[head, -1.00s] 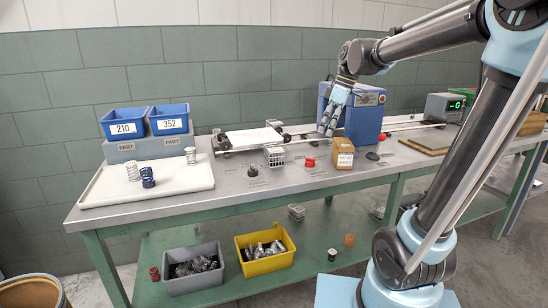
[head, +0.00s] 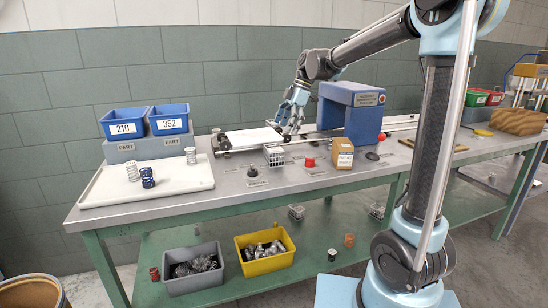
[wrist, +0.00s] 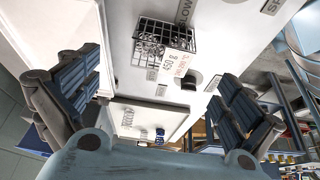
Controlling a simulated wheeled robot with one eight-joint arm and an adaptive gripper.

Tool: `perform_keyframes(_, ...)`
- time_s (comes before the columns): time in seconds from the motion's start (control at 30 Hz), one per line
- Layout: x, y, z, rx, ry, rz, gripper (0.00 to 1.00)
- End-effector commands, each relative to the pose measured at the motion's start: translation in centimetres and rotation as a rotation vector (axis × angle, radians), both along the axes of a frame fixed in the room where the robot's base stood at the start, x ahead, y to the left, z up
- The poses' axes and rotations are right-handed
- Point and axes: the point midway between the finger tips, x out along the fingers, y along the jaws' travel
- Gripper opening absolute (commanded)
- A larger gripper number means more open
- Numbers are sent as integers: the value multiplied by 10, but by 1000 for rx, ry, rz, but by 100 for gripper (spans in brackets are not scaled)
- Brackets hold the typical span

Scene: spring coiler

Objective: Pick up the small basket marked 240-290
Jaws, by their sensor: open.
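A small wire basket (head: 274,155) stands on the grey bench top, near the front of the rail fixture. In the wrist view the basket (wrist: 150,40) is dark wire mesh with a white tag whose print is upside down and too small to read surely. My gripper (head: 287,136) is above and slightly behind the basket, to its right, pointing down. In the wrist view its two ribbed blue fingers (wrist: 158,72) are wide apart with nothing between them, and the basket shows beyond the fingertips, apart from them.
A blue housing (head: 352,105) stands close right of my gripper. A tan box (head: 342,153), a red knob (head: 309,162) and a dark knob (head: 252,171) are near the basket. A white tray (head: 195,180) with springs lies left. Blue bins (head: 125,128) stand behind it.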

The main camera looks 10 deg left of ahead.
Motion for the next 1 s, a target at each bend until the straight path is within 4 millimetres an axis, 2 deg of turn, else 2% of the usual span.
perform_keyframes(0.1,-4,8,-20,0,-1,2,100)
perform_keyframes(0.3,-9,17,-47,0,0,0,100)
perform_keyframes(0.57,-13,22,-61,0,0,0,100)
perform_keyframes(0.8,-22,34,-89,0,1,0,100)
perform_keyframes(1.0,-25,38,-103,0,-1,0,100)
